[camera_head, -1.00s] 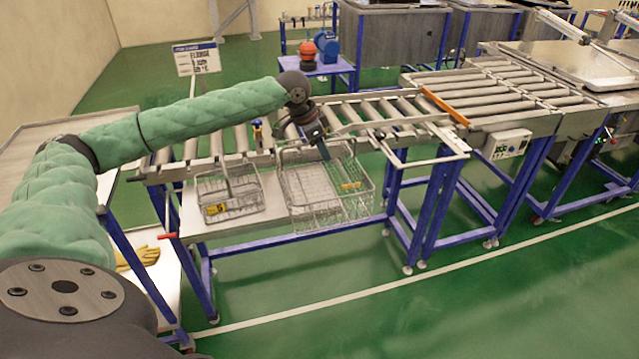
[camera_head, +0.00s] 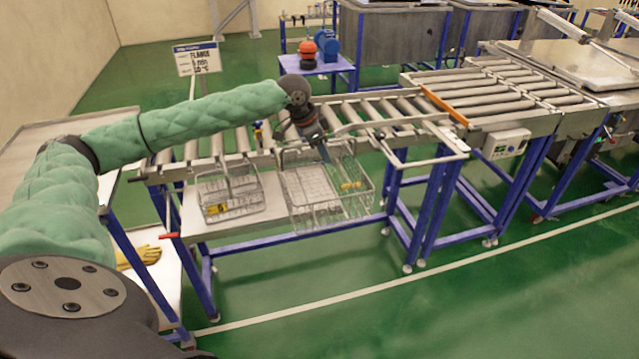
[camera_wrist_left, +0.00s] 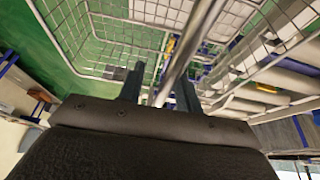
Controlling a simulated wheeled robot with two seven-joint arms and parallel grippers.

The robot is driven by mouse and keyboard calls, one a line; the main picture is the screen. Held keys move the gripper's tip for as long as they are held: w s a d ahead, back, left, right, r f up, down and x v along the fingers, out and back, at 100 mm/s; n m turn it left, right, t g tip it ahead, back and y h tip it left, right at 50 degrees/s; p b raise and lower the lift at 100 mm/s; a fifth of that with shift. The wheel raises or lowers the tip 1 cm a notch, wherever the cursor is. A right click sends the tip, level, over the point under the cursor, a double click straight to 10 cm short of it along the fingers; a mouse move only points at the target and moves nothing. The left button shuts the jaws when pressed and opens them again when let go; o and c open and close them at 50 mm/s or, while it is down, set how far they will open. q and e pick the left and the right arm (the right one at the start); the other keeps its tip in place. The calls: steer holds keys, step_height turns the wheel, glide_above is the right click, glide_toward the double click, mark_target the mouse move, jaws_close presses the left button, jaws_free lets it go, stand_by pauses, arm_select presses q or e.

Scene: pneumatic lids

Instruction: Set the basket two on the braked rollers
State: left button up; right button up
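A wire basket (camera_head: 300,205) with a yellow tag hangs in front of the roller line, partly beyond the front edge of the lower shelf. Its tag's number is too small to read. My left gripper (camera_head: 323,152) points down over it. In the left wrist view, the two fingers (camera_wrist_left: 160,95) stand either side of its metal handle bar, and its wire mesh (camera_wrist_left: 125,55) shows over green floor. A second, similar basket (camera_head: 232,205) with a yellow tag sits on the shelf to the left. The rollers (camera_head: 345,118) lie behind the baskets. My right gripper is out of view.
Blue legs and rails (camera_head: 400,215) carry the conveyor. An orange bar (camera_head: 444,107) crosses between roller sections. A control box (camera_head: 505,144) sits on the front at right. A sign (camera_head: 197,60) stands behind. The front green floor is clear.

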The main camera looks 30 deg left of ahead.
arm_select(q)
jaws_close()
stand_by(1.3)
